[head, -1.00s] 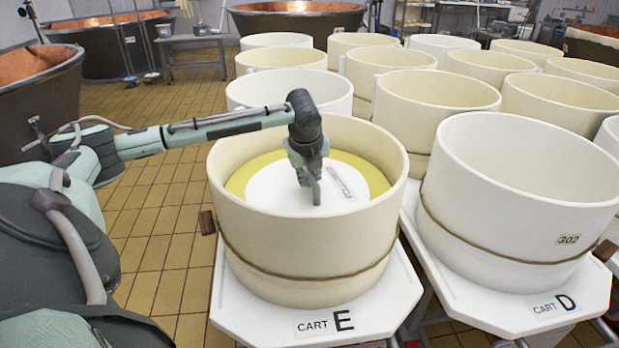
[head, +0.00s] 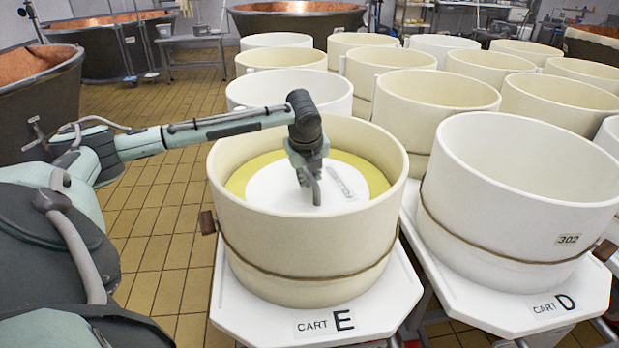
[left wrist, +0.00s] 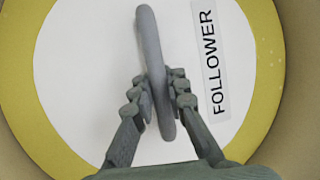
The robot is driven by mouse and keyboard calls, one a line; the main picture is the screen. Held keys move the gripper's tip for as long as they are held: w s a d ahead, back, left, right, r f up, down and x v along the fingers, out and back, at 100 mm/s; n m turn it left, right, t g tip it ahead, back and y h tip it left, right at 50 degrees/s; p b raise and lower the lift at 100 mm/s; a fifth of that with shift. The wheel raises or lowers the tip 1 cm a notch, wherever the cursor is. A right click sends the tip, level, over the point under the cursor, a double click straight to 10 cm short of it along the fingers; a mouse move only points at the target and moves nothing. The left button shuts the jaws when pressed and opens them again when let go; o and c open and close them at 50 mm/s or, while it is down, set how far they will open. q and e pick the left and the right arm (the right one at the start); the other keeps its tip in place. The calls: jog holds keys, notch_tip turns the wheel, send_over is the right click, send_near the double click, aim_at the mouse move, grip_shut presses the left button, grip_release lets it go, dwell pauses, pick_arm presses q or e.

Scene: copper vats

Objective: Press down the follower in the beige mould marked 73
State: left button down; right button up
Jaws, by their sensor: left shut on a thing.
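The beige round mould (head: 300,240) stands on the cart marked E; I see no number 73 on the side facing me. Inside it lies the follower (head: 268,190), a white disc with a FOLLOWER label, with a yellow ring (head: 376,178) around it below the mould's rim. My left gripper (head: 310,172) reaches down into the mould over the disc's middle. In the left wrist view its fingers (left wrist: 159,92) are shut on the follower's upright grey handle (left wrist: 148,42), over the white disc (left wrist: 80,85). My right gripper is not in view.
A white mould (head: 520,215) marked 302 stands close on the right, on cart D. Several more beige and white moulds crowd behind. Copper vats (head: 40,72) line the back and left. Tiled floor (head: 160,240) lies open left of cart E.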

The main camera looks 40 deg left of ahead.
pick_arm(q)
jog(key=shift+s+d+f, duration=0.15)
jog(key=shift+s+f, duration=0.05)
jog(key=shift+f, duration=0.15)
dwell(0.3)
jog(key=c, duration=1.5)
grip_release()
jog(key=shift+r, duration=0.1)
jog(key=shift+o, duration=0.3)
jog(key=shift+w+r, duration=0.1)
jog(key=shift+r, duration=0.1)
jog(key=v, duration=1.2)
